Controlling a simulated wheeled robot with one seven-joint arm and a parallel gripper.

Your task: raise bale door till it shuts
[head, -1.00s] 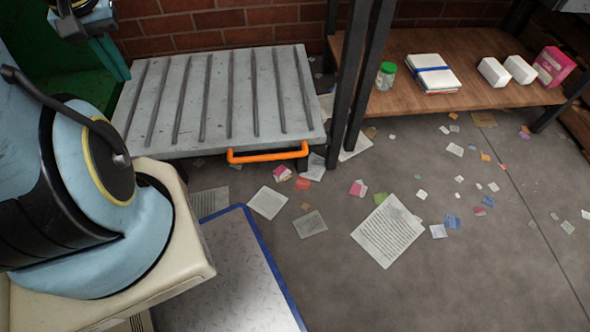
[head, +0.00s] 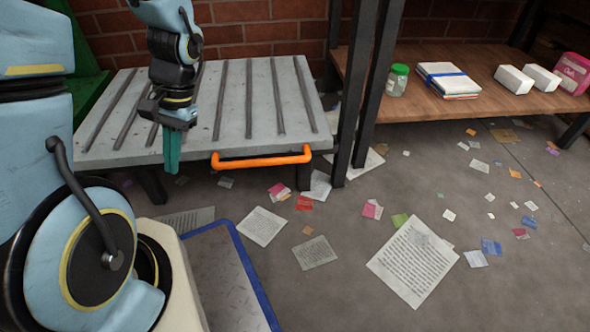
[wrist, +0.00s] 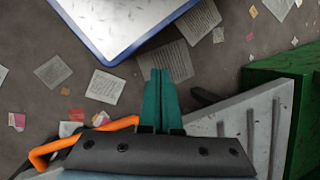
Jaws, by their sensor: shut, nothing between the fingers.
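The bale door (head: 231,120) is a grey ribbed panel lying flat, swung down, in front of the brick wall. An orange handle (head: 262,162) runs along its front edge. My gripper (head: 172,165) points downward at the door's front edge, left of the handle, with its teal fingers shut and empty. In the wrist view the shut fingers (wrist: 158,95) lie beside the orange handle (wrist: 85,141), apart from it, and part of the ribbed door (wrist: 258,125) shows to the right.
A green machine side (head: 92,105) stands left of the door. Black posts (head: 357,100) and a wooden shelf (head: 440,110) with a jar, papers and boxes are to the right. Scraps of paper litter the floor. A blue-edged plate (head: 225,270) is in front.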

